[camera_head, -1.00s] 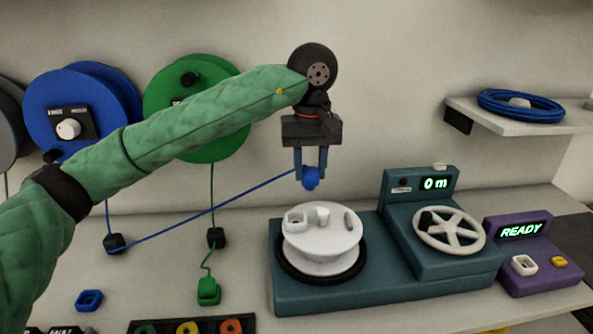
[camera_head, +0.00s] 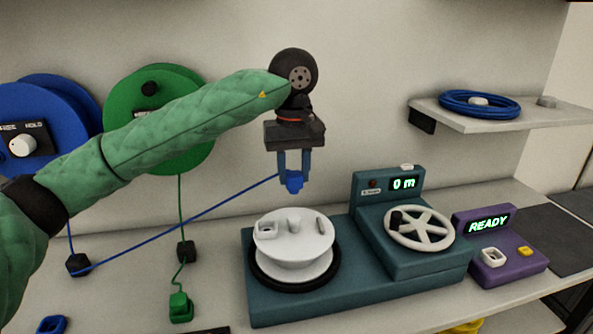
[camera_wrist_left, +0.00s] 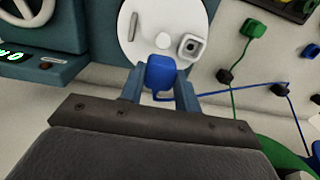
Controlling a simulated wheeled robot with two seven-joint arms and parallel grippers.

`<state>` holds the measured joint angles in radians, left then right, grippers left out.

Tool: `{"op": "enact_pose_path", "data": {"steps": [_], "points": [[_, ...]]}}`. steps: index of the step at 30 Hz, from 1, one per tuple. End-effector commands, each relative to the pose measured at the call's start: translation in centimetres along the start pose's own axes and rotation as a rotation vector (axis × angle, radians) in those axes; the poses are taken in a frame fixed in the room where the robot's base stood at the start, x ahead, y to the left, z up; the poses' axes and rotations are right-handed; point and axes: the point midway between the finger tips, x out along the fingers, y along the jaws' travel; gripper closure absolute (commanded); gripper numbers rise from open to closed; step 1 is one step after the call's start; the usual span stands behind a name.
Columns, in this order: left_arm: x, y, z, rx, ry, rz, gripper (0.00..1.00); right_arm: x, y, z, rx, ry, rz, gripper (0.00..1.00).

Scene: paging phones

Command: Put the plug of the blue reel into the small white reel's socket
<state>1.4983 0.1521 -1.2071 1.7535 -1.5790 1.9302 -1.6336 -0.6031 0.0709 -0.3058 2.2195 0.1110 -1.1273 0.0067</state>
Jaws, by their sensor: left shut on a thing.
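My left gripper (camera_head: 294,178) is shut on the blue plug (camera_head: 294,184), above the small white reel (camera_head: 295,245). The plug also shows between the fingers in the left wrist view (camera_wrist_left: 160,73). Its blue cable (camera_head: 180,228) runs left and down through a black guide block (camera_head: 78,265) to the blue reel (camera_head: 50,120) on the wall. The white reel sits on a teal winder base (camera_head: 330,305). Its square socket (camera_head: 267,231) is on top at the left, and shows clear of the plug in the left wrist view (camera_wrist_left: 190,47). My right gripper is not in view.
A green reel (camera_head: 145,100) hangs beside the blue one, with its green plug (camera_head: 180,307) on the table. The winder's handwheel (camera_head: 420,230) and a purple READY box (camera_head: 500,255) stand to the right. A shelf (camera_head: 480,122) holds a blue coil (camera_head: 480,103).

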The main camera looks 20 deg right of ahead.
Motion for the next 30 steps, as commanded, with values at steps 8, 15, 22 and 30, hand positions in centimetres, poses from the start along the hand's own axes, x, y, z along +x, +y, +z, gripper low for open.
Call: {"op": "enact_pose_path", "data": {"steps": [8,15,22,30], "points": [[0.2,-1.4,0.1,-0.001,0.001,0.000,0.84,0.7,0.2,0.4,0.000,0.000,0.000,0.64],[0.3,-2.5,0.3,-0.001,0.001,0.000,0.84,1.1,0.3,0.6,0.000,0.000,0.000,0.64],[0.4,-3.6,0.4,-0.001,0.001,0.000,0.84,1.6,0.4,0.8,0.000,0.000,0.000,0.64],[0.6,-4.9,0.6,0.000,0.001,0.000,0.84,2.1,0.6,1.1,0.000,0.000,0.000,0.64]]}}
